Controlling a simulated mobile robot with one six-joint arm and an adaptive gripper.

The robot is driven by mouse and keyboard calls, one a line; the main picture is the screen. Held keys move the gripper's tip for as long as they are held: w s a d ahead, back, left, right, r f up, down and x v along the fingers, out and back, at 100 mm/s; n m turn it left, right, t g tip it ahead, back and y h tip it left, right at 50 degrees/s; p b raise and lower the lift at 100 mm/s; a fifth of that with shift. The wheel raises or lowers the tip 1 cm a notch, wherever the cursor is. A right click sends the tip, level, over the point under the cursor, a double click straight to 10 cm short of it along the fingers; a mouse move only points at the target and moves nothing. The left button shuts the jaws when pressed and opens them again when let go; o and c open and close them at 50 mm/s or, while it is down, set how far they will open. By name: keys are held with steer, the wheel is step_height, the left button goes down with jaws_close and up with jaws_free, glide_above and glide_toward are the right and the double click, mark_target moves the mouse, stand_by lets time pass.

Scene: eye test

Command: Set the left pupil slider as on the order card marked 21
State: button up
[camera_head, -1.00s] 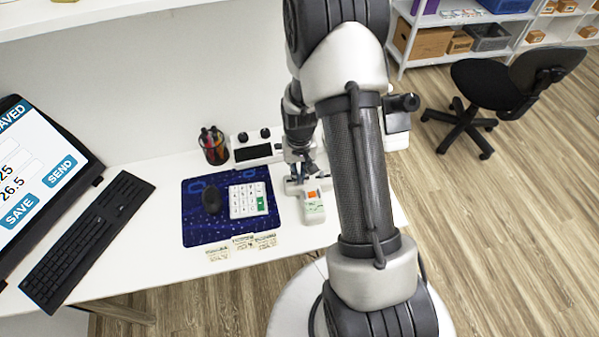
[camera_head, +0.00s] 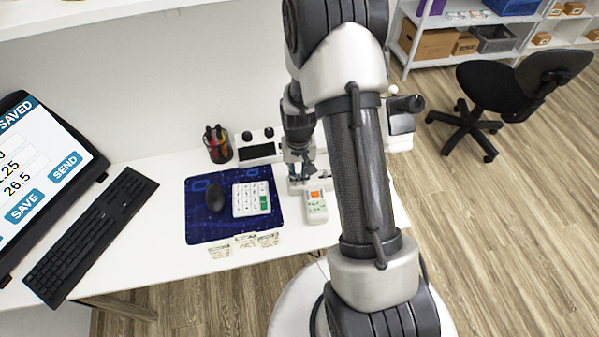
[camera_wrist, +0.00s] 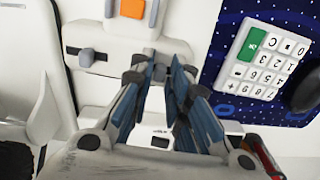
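In the wrist view a white device carries a grey slider knob (camera_wrist: 87,57) in a dark slot at the left. My gripper (camera_wrist: 161,72) has its two blue-padded fingers a little apart at the tips, over the same white device to the right of that knob. A small grey part shows between the tips; I cannot tell whether the fingers touch it. In the head view my gripper (camera_head: 300,172) points down at the far end of the white device with the orange patch (camera_head: 316,206). Several small order cards (camera_head: 245,241) lie at the table's front edge; their numbers are unreadable.
A white keypad (camera_head: 250,199) and a black mouse (camera_head: 215,197) lie on a blue mat (camera_head: 208,232) left of the device. A pen cup (camera_head: 217,148) and a box with a dark display (camera_head: 257,152) stand behind. A keyboard (camera_head: 90,235) and screen are at left.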

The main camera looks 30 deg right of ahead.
steer(key=shift+o, duration=1.2)
step_height(320, 180, up, 12)
step_height(320, 180, up, 7)
steer(key=t, duration=0.1)
glide_above(299, 177)
steer(key=s+a, duration=0.1)
steer(key=a, duration=0.1)
steer(key=s+a+r+n+t, duration=0.1)
steer(key=s+a+r+n, duration=0.1)
steer(key=s+a+r, duration=0.45)
steer(key=s+a+r+n+t, duration=0.2)
steer(key=s+r, duration=0.4)
steer(key=s, duration=0.6)
steer(key=shift+s+a+r+t, duration=0.2)
steer(key=shift+a+r+t, duration=0.1)
steer(key=shift+a+r, duration=0.05)
steer(key=shift+d, duration=0.1)
